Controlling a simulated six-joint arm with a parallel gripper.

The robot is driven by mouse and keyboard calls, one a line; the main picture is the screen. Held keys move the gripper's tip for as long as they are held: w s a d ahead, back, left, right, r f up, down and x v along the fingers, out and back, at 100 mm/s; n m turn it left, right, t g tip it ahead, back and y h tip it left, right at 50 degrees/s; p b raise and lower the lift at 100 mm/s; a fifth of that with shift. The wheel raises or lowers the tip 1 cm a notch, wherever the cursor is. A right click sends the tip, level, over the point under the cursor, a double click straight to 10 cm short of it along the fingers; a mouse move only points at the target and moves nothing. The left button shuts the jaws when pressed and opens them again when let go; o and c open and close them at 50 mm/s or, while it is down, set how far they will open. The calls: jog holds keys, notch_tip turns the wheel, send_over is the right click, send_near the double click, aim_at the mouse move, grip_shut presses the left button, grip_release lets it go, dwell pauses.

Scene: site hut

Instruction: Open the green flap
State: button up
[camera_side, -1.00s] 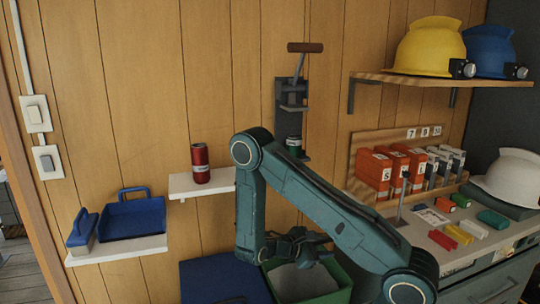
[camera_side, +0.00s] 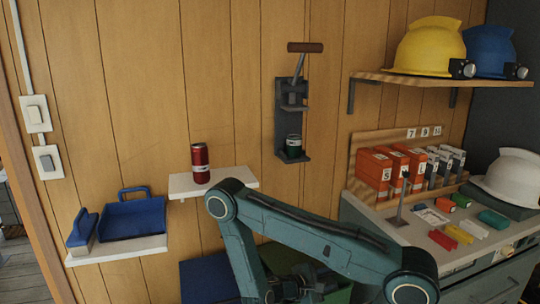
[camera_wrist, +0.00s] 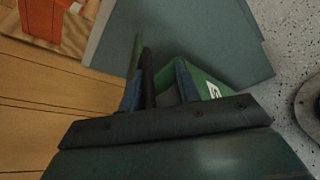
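A green bin (camera_side: 340,293) stands low at the bottom of the side view, mostly hidden behind my arm. In the wrist view, a green panel with a white label (camera_wrist: 205,84) shows close beyond my gripper (camera_wrist: 160,78), and a thin green edge (camera_wrist: 137,55) stands left of it. I cannot tell for certain which of these is the flap. My gripper's fingers appear apart, with dark space between them. Whether a finger touches the green part cannot be told. In the side view my gripper is low over the bin and largely hidden.
A blue bin (camera_side: 205,280) stands left of the green one. A grey-green cabinet (camera_wrist: 190,35) stands close beyond the green panel. The small shelf with a red can (camera_side: 200,163) is near my arm's elbow.

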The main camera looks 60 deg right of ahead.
jog(key=v, duration=1.4)
jog(key=a+r+m+t+y, duration=0.2)
jog(key=a+r+t+y, duration=0.1)
jog(key=r, duration=0.8)
jog(key=a+r+m+t+y, duration=0.1)
jog(key=r+t+y, duration=0.4)
jog(key=r, duration=0.6)
jog(key=shift+a+r+m+y, duration=0.15)
jog(key=shift+a+m+y, duration=0.25)
jog(key=shift+a+y, duration=0.55)
jog(key=shift+s+r, duration=0.1)
jog(key=shift+r, duration=0.05)
dwell(0.6)
jog(key=s+a+r+t+y, duration=0.2)
jog(key=s+a+r+t, duration=0.1)
jog(key=s+r+t, duration=0.2)
jog(key=shift+s+a+r+y, duration=0.35)
jog(key=shift+s+a+r, duration=0.05)
jog(key=shift+s+r, duration=0.95)
jog(key=shift+w, duration=0.15)
